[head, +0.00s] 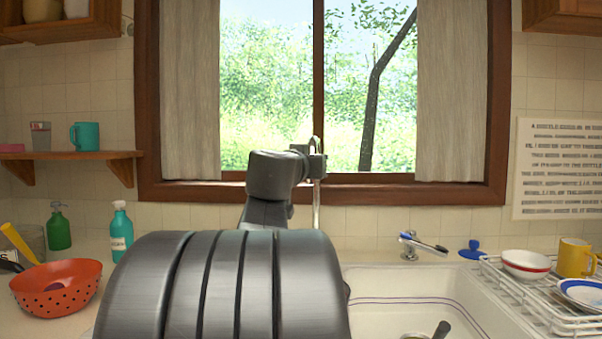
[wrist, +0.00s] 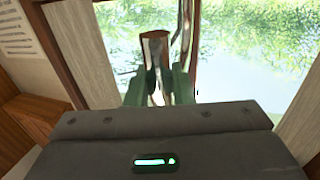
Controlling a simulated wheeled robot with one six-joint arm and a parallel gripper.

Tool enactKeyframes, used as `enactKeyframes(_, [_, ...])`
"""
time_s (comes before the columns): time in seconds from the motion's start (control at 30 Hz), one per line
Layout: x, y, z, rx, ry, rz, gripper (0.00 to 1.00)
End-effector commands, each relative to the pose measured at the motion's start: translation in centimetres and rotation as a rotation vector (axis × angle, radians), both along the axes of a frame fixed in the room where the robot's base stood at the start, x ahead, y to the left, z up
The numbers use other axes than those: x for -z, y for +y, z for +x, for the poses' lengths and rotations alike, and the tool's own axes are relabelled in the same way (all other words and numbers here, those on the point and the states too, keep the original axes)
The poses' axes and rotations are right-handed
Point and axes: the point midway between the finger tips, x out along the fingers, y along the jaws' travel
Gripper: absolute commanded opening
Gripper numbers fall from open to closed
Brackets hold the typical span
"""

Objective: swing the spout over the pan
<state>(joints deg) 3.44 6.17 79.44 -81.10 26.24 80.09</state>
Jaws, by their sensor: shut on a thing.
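The spout (head: 317,205) is a thin, tall chrome tube in front of the window, with a curved top. My gripper (head: 312,165) is shut on its upper part. In the wrist view the shiny spout (wrist: 156,62) stands between the two fingers of my gripper (wrist: 159,88). My arm hides the spout's base in the head view. A pan (head: 415,337) seems to lie in the sink, cut off by the bottom edge of the head view; only a bit of rim and a dark handle show.
The white sink (head: 400,285) is partly behind my arm. A chrome tap lever (head: 422,245) stands behind it. A dish rack (head: 540,310) with bowl, plate and yellow mug is at right. A red colander (head: 57,288) and two bottles are at left. The window (head: 320,90) is close behind my gripper.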

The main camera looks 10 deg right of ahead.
Motion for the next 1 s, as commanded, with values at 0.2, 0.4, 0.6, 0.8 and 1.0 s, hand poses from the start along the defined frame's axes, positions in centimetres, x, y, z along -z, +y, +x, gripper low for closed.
enactKeyframes(0.2, [0.05,-0.86,-0.20,0.004,0.000,0.000,0.00])
enactKeyframes(0.4, [0.00,-0.98,-0.21,0.003,0.001,0.000,0.00])
enactKeyframes(0.6, [0.00,-0.98,-0.20,0.004,0.001,0.000,0.00])
enactKeyframes(0.8, [0.01,-0.96,-0.19,0.003,0.001,0.000,0.43])
enactKeyframes(1.0, [0.02,-0.92,-0.20,0.003,0.001,0.000,0.43])
